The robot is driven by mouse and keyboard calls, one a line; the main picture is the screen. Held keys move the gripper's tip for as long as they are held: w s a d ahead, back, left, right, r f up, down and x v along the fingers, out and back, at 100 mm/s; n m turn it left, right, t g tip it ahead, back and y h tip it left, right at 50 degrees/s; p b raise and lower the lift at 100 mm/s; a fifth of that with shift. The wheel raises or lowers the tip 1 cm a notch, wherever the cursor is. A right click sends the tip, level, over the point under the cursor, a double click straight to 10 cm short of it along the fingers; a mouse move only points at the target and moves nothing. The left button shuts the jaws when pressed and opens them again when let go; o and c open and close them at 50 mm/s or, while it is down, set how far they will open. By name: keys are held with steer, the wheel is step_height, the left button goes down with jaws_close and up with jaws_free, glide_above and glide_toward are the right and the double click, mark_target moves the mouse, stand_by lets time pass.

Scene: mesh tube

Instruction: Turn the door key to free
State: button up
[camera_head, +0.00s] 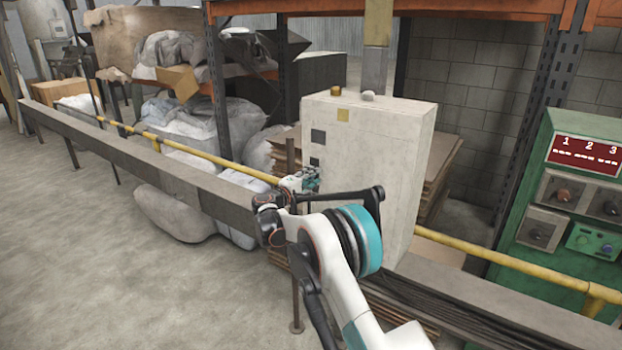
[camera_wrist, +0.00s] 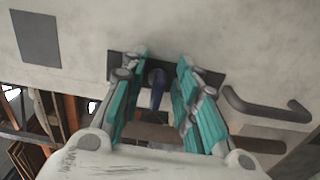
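A dark blue key (camera_wrist: 157,90) sticks out from a dark plate (camera_wrist: 208,77) on a pale cabinet face, in the wrist view. My gripper (camera_wrist: 163,66) is open, with one teal finger on each side of the key and a visible gap on both sides. Its fingertips are near the plate; whether they touch it I cannot tell. In the head view my gripper (camera_head: 306,180) is at the left face of the pale cabinet (camera_head: 375,165). The key cannot be made out there.
A grey bar handle (camera_wrist: 268,108) sits right of the key, close to the right finger. A dark square (camera_wrist: 36,38) is at upper left on the cabinet. A yellow rail (camera_head: 190,150) and a grey beam (camera_head: 130,160) run past the cabinet. A green control panel (camera_head: 575,215) stands at right.

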steer(key=v, duration=1.2)
